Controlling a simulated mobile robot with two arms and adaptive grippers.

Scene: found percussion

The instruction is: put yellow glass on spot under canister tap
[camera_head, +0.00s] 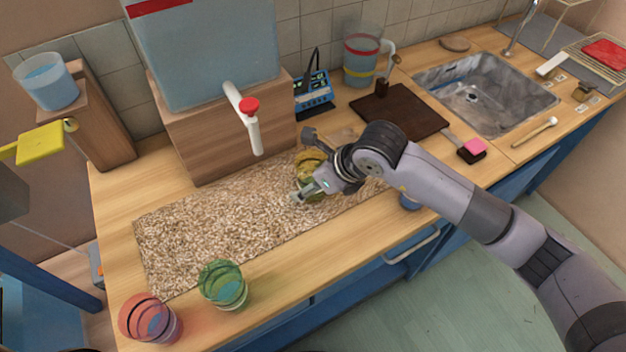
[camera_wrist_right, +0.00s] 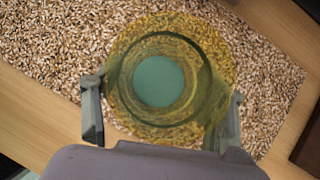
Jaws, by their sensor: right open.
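The yellow glass (camera_head: 309,163) stands on the pebble-patterned mat (camera_head: 220,228), to the right of the canister's tap and partly hidden by my right gripper. In the right wrist view, the glass (camera_wrist_right: 168,45) is seen from above, open at the top, with a teal round bottom. My right gripper (camera_head: 303,168) is open, with one finger on each side of the glass; contact cannot be told. The large canister (camera_head: 210,50) stands on a wooden block. Its white tap (camera_head: 243,115) with a red knob hangs over the mat. My left gripper is not in view.
A green glass (camera_head: 223,285) and a red glass (camera_head: 150,320) stand near the front left counter edge. A blue glass (camera_head: 409,202) is partly behind my arm. A dark board (camera_head: 400,110) and a sink (camera_head: 485,92) lie right. The mat below the tap is clear.

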